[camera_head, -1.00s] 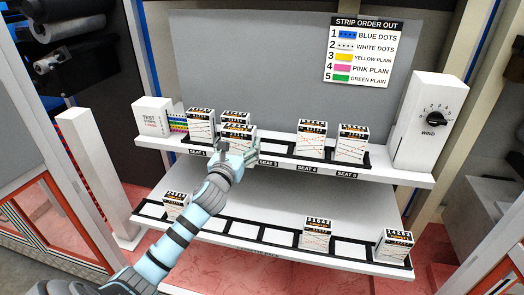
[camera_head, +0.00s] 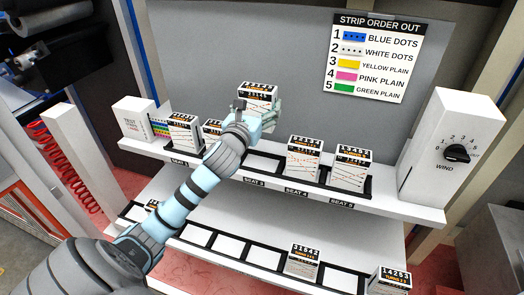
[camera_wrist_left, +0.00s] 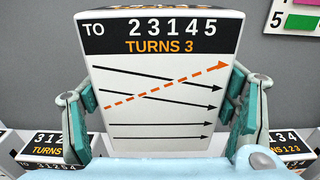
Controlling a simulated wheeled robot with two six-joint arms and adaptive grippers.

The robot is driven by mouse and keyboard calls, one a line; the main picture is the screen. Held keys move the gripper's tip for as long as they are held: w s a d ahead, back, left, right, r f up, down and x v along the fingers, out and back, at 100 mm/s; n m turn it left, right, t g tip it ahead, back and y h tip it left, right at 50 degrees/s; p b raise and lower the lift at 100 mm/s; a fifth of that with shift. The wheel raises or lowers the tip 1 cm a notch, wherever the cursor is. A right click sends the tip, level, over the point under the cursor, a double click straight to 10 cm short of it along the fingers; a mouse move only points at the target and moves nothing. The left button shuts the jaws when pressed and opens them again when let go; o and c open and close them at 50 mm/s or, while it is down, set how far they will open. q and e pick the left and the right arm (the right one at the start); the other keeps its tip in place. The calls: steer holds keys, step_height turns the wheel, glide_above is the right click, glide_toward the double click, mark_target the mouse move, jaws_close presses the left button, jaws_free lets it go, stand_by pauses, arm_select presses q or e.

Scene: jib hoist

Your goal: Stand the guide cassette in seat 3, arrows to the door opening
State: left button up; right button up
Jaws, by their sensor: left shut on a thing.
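My left gripper (camera_head: 258,112) is shut on a white guide cassette (camera_head: 258,93), held upright above the upper shelf, near seat 3. In the left wrist view the cassette (camera_wrist_left: 155,85) sits between both teal-padded fingers. Its black header reads "TO 23145, TURNS 3". Seat 3 (camera_head: 263,163) is an empty white pad in the black rack, partly hidden by my arm. My right gripper is not in view. I cannot make out the door opening.
Cassettes stand in seat 1 (camera_head: 184,133), seat 4 (camera_head: 304,162) and seat 5 (camera_head: 350,172); another (camera_head: 213,129) is partly hidden beside seat 1. A WIND dial box (camera_head: 449,155) stands at the right end. The lower rack (camera_head: 265,255) holds several empty pads and some cassettes.

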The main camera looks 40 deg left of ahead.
arm_select(q)
steer(key=f+b, duration=0.1)
steer(key=f, duration=0.3)
steer(key=f+b, duration=0.2)
steer(key=f, duration=0.3)
steer(key=f+b, duration=0.1)
steer(key=f, duration=0.4)
steer(key=shift+w+d+f, duration=0.2)
steer(key=shift+d+f, duration=0.05)
steer(key=shift+d, duration=0.05)
steer(key=shift+s+r, duration=0.35)
steer(key=shift+s, duration=0.05)
steer(key=shift+d, duration=0.1)
steer(key=shift+f, duration=0.1)
steer(key=o, duration=1.5)
steer(key=shift+w+f, duration=0.15)
steer(key=shift+o, duration=0.2)
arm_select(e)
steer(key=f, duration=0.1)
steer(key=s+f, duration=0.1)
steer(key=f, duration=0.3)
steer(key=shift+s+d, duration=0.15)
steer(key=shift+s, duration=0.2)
